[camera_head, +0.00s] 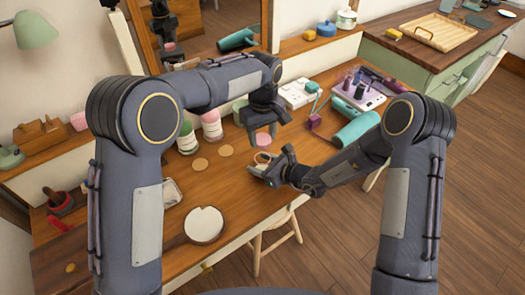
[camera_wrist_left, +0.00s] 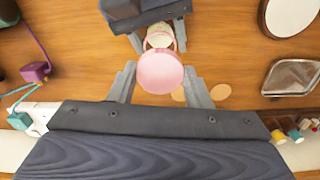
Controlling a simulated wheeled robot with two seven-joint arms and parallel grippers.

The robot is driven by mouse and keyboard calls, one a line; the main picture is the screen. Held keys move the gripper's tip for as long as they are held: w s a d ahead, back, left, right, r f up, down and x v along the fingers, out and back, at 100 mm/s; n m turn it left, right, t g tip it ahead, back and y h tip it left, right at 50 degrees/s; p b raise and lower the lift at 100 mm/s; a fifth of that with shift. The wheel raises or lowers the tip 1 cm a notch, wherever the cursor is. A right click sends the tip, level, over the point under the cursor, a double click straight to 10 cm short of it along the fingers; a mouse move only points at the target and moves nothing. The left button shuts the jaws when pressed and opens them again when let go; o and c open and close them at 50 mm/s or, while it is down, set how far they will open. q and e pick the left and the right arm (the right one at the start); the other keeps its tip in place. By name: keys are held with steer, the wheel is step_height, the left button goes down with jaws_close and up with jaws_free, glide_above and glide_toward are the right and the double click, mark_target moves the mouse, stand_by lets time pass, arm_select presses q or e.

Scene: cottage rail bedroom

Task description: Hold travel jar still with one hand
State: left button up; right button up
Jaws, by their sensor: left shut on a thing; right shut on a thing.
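A round pink piece that looks like a lid (camera_wrist_left: 160,71) is between the fingers of my left gripper (camera_head: 262,137), which is shut on it. In the left wrist view my left gripper (camera_wrist_left: 160,88) has a finger on each side of it. A small pale jar with a pinkish rim (camera_wrist_left: 160,40), apparently the travel jar, is just beyond the pink piece; its pale ring shows in the head view (camera_head: 262,157). My right gripper (camera_head: 268,172) is low over the table beside this jar and shut on it. The right fingertips and the jar's lower part are mostly hidden.
Pink and green jars (camera_head: 211,125) stand behind my left gripper, with round wooden discs (camera_head: 200,163) nearby. A round mirror (camera_head: 204,224) lies at the front left of the wooden table (camera_head: 240,190).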

mark_target(263, 140)
arm_select(q)
steer(key=shift+f, duration=1.6)
steer(key=shift+f, duration=0.1)
steer(key=shift+f, duration=0.8)
steer(key=shift+f, duration=0.6)
steer(key=m, duration=0.6)
steer(key=shift+m, duration=0.3)
steer(key=o, duration=0.9)
steer(key=shift+c, duration=0.2)
steer(key=shift+o, duration=0.4)
steer(key=shift+s+d, duration=0.1)
